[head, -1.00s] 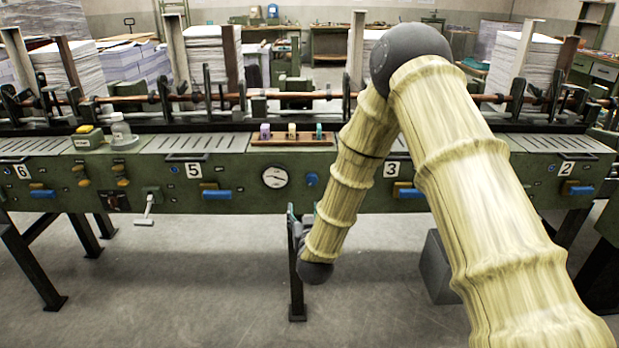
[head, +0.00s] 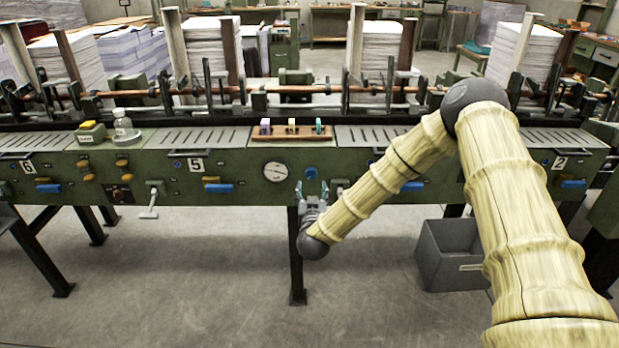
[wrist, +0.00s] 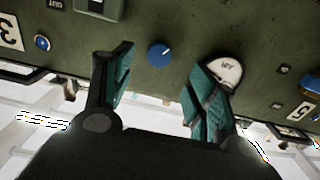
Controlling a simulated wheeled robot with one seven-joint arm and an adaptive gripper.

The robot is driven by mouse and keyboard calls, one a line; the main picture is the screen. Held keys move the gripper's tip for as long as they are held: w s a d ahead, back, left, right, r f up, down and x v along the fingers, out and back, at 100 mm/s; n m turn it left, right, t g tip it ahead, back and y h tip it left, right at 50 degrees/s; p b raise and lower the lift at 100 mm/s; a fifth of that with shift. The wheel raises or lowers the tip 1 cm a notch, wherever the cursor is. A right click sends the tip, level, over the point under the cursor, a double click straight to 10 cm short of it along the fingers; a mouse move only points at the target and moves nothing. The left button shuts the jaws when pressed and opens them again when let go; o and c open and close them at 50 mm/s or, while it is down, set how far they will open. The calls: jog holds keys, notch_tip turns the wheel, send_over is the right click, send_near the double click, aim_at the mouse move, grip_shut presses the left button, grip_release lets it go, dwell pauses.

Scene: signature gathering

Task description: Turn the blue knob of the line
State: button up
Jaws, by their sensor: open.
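The blue knob (head: 311,173) is on the green front panel of the line, just right of a round white gauge (head: 276,172). In the wrist view the round blue knob (wrist: 159,53), with a pale mark on it, lies ahead between the two teal finger pads. My gripper (head: 311,190) is just below the knob in the head view. In the wrist view my gripper (wrist: 160,72) is open and empty, with its fingers apart on either side of the knob. I see no contact. The right finger partly covers the gauge.
A wooden tray (head: 290,137) with small coloured items sits on the line above the knob. A lever (head: 151,199) hangs from the panel at left. Blue handles (head: 218,188) line the front. A grey bin (head: 432,262) stands on the floor at right.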

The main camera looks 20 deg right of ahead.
aim_at(311, 176)
jog(key=p+x, duration=0.1)
jog(key=x, duration=0.6)
jog(key=shift+w+d, duration=0.15)
jog(key=shift+w, duration=0.2)
